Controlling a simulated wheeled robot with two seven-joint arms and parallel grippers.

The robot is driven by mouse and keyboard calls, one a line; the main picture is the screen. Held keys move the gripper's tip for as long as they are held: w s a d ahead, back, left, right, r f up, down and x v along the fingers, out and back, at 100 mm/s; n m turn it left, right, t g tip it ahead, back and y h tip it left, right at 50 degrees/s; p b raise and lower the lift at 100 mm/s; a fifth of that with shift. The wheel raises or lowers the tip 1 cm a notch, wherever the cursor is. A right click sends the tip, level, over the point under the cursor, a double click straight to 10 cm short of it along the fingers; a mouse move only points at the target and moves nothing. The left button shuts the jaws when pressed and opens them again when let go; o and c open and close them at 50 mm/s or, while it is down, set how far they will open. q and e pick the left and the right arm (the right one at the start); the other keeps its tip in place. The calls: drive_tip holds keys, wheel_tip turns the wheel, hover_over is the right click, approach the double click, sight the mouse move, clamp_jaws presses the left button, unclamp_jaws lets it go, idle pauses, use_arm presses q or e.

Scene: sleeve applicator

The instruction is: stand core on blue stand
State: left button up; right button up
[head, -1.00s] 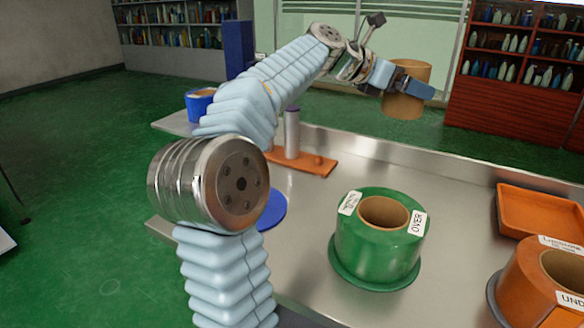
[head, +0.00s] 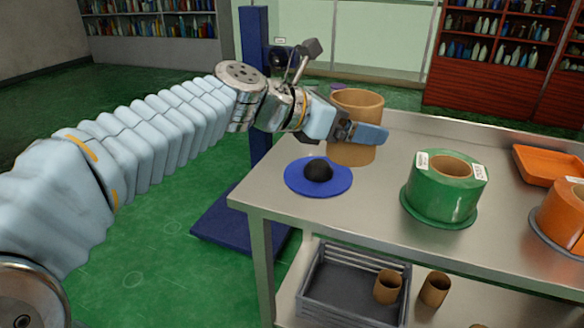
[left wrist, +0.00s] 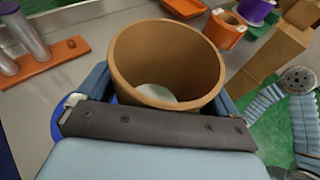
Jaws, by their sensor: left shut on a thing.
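My left gripper (head: 362,136) is shut on a brown cardboard core (head: 358,104), an open tube held roughly upright. In the head view the core is above the table, behind and to the right of the blue stand (head: 300,184). The stand is a flat blue disc with a black dome (head: 318,170) in its middle. The core hides nothing of the dome. The left wrist view looks down into the core (left wrist: 165,55), and a pale patch shows through its bottom. Blue edges beside the gripper there may be the stand. My right gripper is not in view.
A green roll (head: 440,200) and an orange roll (head: 562,222) stand on the steel table (head: 390,215), with an orange tray (head: 540,163) behind. Below are a grey crate (head: 340,290) and small brown tubes. An orange base with grey posts (left wrist: 45,62) shows in the left wrist view.

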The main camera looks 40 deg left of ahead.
use_arm(q)
drive_tip(key=w+a+f, duration=0.3)
drive_tip(key=w+a, duration=0.2)
drive_tip(key=a, duration=0.1)
hover_over(319, 163)
drive_tip(key=s+d, duration=0.1)
wheel_tip(319, 163, down, 5)
drive_tip(key=shift+d+r+b, duration=0.1)
drive_tip(key=shift+d+b, duration=0.05)
drive_tip(key=shift+b, duration=0.15)
drive_tip(key=shift+w+a+f, duration=0.25)
drive_tip(key=shift+a+f, duration=0.1)
drive_tip(key=shift+f, duration=0.15)
drive_tip(key=shift+w+a+f+b, duration=0.1)
drive_tip(key=shift+a+f+b, duration=0.05)
drive_tip(key=shift+f, duration=0.8)
drive_tip(key=shift+w+a+f+b, duration=0.1)
drive_tip(key=shift+f+b, duration=0.05)
drive_tip(key=shift+f, duration=0.8)
